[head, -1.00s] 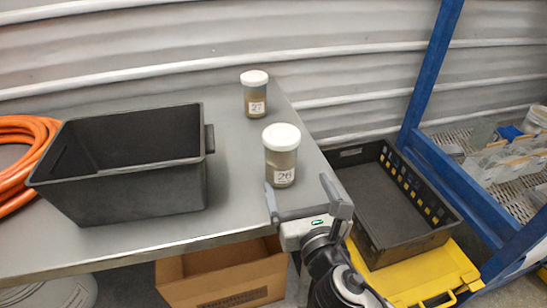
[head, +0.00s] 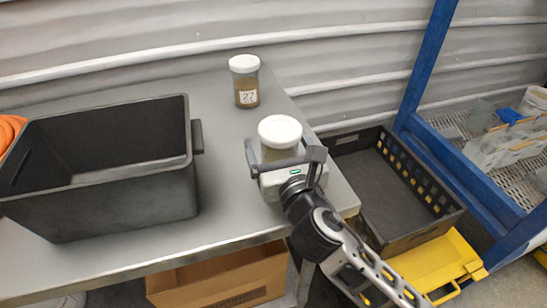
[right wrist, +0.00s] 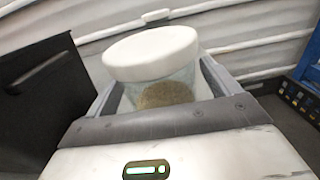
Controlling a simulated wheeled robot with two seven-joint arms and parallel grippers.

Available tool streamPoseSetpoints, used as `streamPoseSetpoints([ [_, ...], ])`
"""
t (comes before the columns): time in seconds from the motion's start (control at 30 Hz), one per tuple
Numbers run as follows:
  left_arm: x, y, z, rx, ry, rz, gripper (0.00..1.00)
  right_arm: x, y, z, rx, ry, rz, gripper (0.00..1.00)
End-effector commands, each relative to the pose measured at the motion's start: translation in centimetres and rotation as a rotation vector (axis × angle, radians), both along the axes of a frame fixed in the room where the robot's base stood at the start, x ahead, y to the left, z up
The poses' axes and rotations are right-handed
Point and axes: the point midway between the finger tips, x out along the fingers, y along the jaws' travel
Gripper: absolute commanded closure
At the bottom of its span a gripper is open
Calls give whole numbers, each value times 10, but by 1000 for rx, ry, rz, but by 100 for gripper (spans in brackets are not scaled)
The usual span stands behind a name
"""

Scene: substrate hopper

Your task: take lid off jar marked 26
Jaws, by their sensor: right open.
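The jar marked 26 (head: 271,153) stands upright near the table's right end, with its white lid (head: 280,131) on. Its label read 26 earlier and is now hidden behind my right gripper (head: 285,152). The right gripper is open, with its fingers on either side of the jar, below the lid. In the right wrist view the lid (right wrist: 150,53) and the clear jar body (right wrist: 168,92), with brownish contents, show between the fingers. I cannot tell whether the fingers touch the jar. My left gripper is not in view.
A jar marked 27 (head: 246,88) with a white lid stands farther back. A black bin (head: 120,200) sits to the left on the grey table (head: 218,190). A black crate (head: 385,185), a yellow case (head: 440,262) and a blue rack frame (head: 425,75) are to the right.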

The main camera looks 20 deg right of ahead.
Motion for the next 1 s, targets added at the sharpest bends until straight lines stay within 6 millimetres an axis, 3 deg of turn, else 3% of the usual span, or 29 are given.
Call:
streamPoseSetpoints([
  [0.1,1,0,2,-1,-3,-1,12,0,0,0,0,0,0,14],
  [0.3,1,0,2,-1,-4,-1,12,0,0,0,0,0,0,69],
  [0.73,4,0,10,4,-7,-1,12,0,1,9,-1,-2,2,69],
  [1.0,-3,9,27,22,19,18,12,0,4,46,0,-5,10,69],
])
